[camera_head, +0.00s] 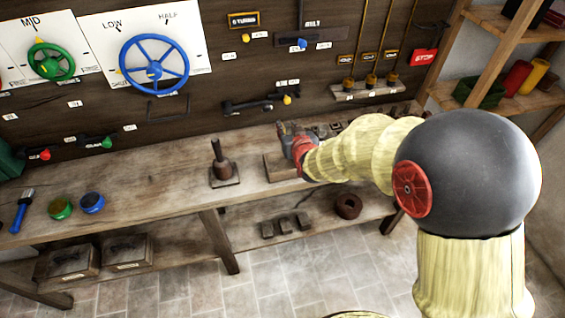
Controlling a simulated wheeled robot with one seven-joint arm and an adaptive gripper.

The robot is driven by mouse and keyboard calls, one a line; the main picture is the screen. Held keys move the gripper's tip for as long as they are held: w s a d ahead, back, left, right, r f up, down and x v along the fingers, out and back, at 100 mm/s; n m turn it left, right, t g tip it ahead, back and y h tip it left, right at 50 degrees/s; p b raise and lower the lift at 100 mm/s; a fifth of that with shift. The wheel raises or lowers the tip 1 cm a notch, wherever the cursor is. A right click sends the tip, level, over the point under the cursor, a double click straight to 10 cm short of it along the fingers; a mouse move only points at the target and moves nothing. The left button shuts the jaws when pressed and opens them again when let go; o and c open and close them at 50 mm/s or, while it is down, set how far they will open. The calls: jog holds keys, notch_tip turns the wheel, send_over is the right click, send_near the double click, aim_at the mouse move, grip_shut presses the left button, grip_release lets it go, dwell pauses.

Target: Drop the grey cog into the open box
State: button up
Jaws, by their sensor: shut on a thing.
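My gripper (291,136) is at the end of my yellow-sleeved arm, above the bench near the wall panel. It is shut on a small dark grey thing, which I take to be the grey cog; the fingers and the low resolution hide its shape. A low wooden box (277,168) stands on the bench just below and left of my gripper. Its right part is hidden behind my wrist, and I cannot see clearly into it. My gripper is above its back edge in the picture, apart from it as far as I can tell.
A dark post on a square base (222,172) stands left of the box. A blue brush (22,208), a green bowl (60,208) and a blue bowl (91,203) lie further left. Several dark parts line the bench behind my wrist. Wall handwheels and levers stand close behind.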

jog(key=shift+f+b, duration=1.4)
jog(key=shift+f, duration=1.5)
jog(key=o, duration=1)
jog(key=shift+o, duration=0.2)
jog(key=shift+s+d, duration=0.1)
jog(key=v, duration=1.2)
